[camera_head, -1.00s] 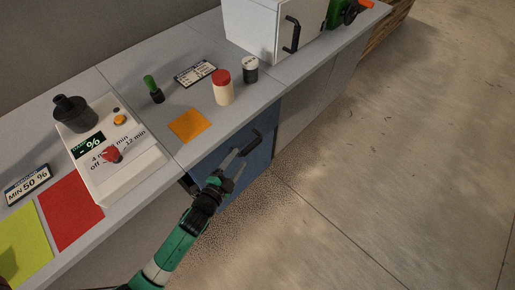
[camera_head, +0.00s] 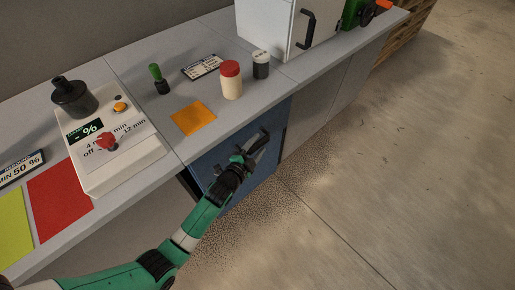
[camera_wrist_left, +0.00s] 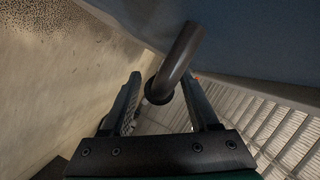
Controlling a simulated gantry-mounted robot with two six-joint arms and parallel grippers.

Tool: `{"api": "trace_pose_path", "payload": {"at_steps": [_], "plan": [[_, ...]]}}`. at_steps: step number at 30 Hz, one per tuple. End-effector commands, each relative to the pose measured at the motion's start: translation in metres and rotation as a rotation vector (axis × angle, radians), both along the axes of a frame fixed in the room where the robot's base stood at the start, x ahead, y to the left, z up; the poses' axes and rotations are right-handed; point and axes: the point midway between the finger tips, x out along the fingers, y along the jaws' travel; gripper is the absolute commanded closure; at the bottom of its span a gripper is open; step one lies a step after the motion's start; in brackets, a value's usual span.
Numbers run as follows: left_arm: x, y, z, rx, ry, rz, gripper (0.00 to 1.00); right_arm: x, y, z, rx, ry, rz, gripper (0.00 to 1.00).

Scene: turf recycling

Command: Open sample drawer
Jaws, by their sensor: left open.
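The blue sample drawer front (camera_head: 264,167) is set under the counter and looks closed. Its dark bar handle (camera_head: 264,141) is partly hidden by my left gripper (camera_head: 251,152) in the head view. In the left wrist view, the handle (camera_wrist_left: 182,55) reaches down between the two fingers of my left gripper (camera_wrist_left: 163,85). The fingers stand apart, with a gap to the bar on both sides. The drawer front shows as a blue-grey surface (camera_wrist_left: 250,42) in the left wrist view. My right gripper is not in view.
On the counter above stand a red-capped jar (camera_head: 231,82), a black jar with a white lid (camera_head: 261,66), a green-handled tool (camera_head: 158,78) and an orange sheet (camera_head: 193,118). A white meter (camera_head: 120,165) sits at left. The floor (camera_head: 400,150) at right is clear.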

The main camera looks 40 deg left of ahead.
Motion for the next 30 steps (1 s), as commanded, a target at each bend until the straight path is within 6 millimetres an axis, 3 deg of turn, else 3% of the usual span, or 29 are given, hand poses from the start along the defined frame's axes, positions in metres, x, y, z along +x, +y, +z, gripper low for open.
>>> {"api": "trace_pose_path", "payload": {"at_steps": [8, 19, 30], "plan": [[0.0036, 0.0012, 0.0, -0.001, 0.0, 0.0, 0.39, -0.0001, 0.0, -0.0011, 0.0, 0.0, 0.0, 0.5], [0.0033, 0.001, -0.0001, 0.0, 0.0, 0.0, 1.0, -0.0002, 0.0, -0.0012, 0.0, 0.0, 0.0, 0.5], [0.0033, 0.001, -0.0002, 0.0, 0.0, 0.0, 1.0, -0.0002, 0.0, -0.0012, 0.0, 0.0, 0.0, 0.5]]}}
